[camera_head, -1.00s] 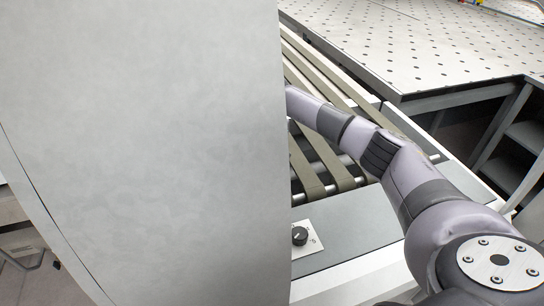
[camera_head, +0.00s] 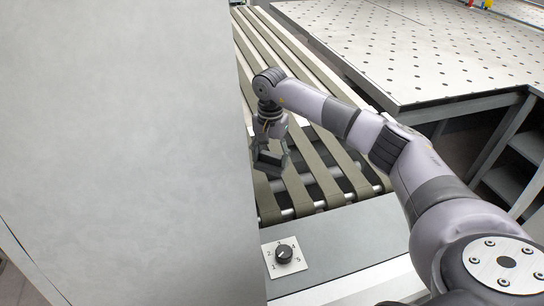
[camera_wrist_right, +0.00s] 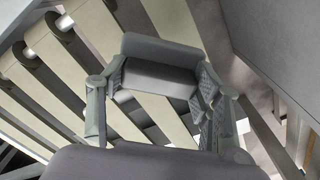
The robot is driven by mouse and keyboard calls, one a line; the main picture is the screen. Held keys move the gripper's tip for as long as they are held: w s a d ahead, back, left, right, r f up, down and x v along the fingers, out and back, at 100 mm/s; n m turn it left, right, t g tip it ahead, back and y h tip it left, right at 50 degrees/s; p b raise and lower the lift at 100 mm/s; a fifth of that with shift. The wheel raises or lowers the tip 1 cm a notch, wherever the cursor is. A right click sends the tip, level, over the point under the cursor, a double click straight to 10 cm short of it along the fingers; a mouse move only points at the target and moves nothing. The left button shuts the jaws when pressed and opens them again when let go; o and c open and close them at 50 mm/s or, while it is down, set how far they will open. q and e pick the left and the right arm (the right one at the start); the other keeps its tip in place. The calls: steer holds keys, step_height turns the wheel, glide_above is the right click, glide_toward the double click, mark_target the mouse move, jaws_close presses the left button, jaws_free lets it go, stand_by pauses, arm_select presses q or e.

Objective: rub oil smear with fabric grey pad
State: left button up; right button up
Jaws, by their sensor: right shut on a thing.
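My right gripper (camera_head: 268,152) hangs over the belts, just right of the large grey panel's edge. It is shut on the fabric grey pad, a grey block held between the fingers in the right wrist view (camera_wrist_right: 160,52). In the head view the pad is hard to tell apart from the dark fingers. The oil smear cannot be made out in either view. My left gripper is not in view.
A large plain grey panel (camera_head: 120,150) fills the left of the head view and hides what is behind it. Belts (camera_head: 318,165) run under the gripper. A dial (camera_head: 284,254) sits on the front ledge. A perforated table (camera_head: 400,50) stands at the back right.

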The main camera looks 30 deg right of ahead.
steer(key=shift+r+p, duration=0.35)
steer(key=shift+r, duration=0.5)
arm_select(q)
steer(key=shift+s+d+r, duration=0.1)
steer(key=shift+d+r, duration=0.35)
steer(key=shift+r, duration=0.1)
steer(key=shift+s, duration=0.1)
